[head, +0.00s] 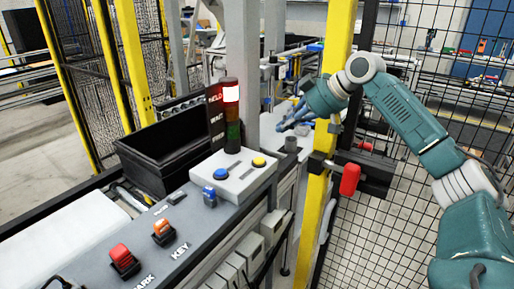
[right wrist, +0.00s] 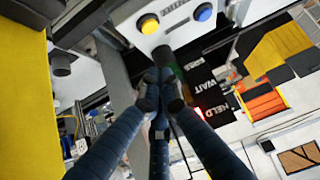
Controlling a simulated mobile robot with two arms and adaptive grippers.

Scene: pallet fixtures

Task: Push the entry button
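A light grey button box (head: 236,176) sits on the console, with a blue button (head: 220,174) and a yellow button (head: 258,162) on top. In the right wrist view the yellow button (right wrist: 149,23) and blue button (right wrist: 203,12) show near the top edge. I cannot read which one is the entry button. My right gripper (head: 283,127) reaches in past the yellow post, behind and right of the box, apart from both buttons. Its fingers meet at the tips in the right wrist view (right wrist: 160,82), with nothing visible between them. My left gripper is not in view.
A signal tower (head: 231,115) with its red lamp lit stands behind the box. A yellow post (head: 322,190) and a red-handled latch (head: 349,180) are near my right arm. A black bin (head: 160,165), red switch (head: 122,259) and orange key switch (head: 163,229) are left.

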